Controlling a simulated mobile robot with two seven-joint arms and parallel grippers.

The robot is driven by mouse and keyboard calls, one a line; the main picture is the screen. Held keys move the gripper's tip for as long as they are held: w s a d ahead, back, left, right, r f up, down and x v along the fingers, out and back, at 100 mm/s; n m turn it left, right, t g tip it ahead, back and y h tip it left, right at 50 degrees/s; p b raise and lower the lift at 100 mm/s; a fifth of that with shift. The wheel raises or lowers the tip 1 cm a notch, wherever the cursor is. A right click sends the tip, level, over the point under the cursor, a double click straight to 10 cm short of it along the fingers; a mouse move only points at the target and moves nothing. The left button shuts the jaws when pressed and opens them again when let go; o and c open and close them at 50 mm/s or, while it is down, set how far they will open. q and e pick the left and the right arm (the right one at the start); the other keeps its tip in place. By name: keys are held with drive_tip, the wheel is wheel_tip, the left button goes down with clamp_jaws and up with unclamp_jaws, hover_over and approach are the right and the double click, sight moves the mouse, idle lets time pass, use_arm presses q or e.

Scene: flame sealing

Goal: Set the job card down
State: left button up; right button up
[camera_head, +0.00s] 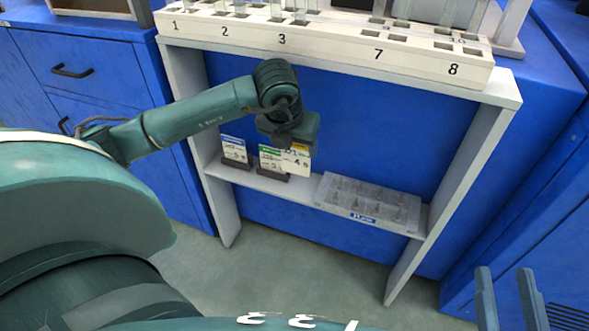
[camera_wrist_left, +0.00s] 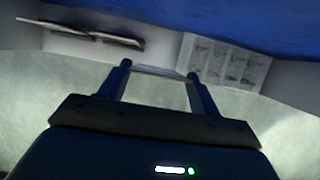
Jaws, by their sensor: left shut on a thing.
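The job card (camera_head: 299,161), white with a yellow corner and dark print, is upright below my left gripper (camera_head: 290,140). The left gripper is shut on it, just above the lower shelf (camera_head: 305,188). In the left wrist view the pale card (camera_wrist_left: 160,72) spans between the two fingers (camera_wrist_left: 160,75). In the head view it overlaps a green-topped card (camera_head: 269,158) on the shelf; whether its lower edge touches the shelf cannot be told. My right gripper (camera_head: 508,298) is at the bottom right, its two fingers apart and nothing between them.
A blue-topped card (camera_head: 233,150) stands in a dark holder on the shelf's left. A clear tray (camera_head: 367,203) with several small pointed pieces sits to the right. Above is a numbered white rack (camera_head: 330,46) with tubes. Side panels of the stand close off both shelf ends.

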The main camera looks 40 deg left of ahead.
sight(295, 169)
use_arm(q)
wheel_tip(295, 169, down, 3)
drive_tip(key=shift+s+f+b, duration=0.1)
drive_tip(key=shift+f+b, duration=0.05)
drive_tip(key=shift+b, duration=0.4)
wheel_tip(295, 169, down, 4)
drive_tip(key=shift+r+b, duration=0.2)
drive_tip(key=shift+b, duration=0.7)
drive_tip(key=shift+w+f, duration=0.15)
drive_tip(key=shift+w, duration=0.05)
use_arm(e)
drive_tip(key=r+n+y, duration=0.1)
drive_tip(key=r+n+t+y, duration=0.1)
drive_tip(key=r, duration=0.1)
drive_tip(key=w+r+n+y, duration=0.1)
drive_tip(key=shift+d+r+n+t+y, duration=0.25)
drive_tip(key=shift+r+n+t+y, duration=0.05)
drive_tip(key=shift+r+y, duration=0.1)
use_arm(q)
drive_tip(key=o, duration=1)
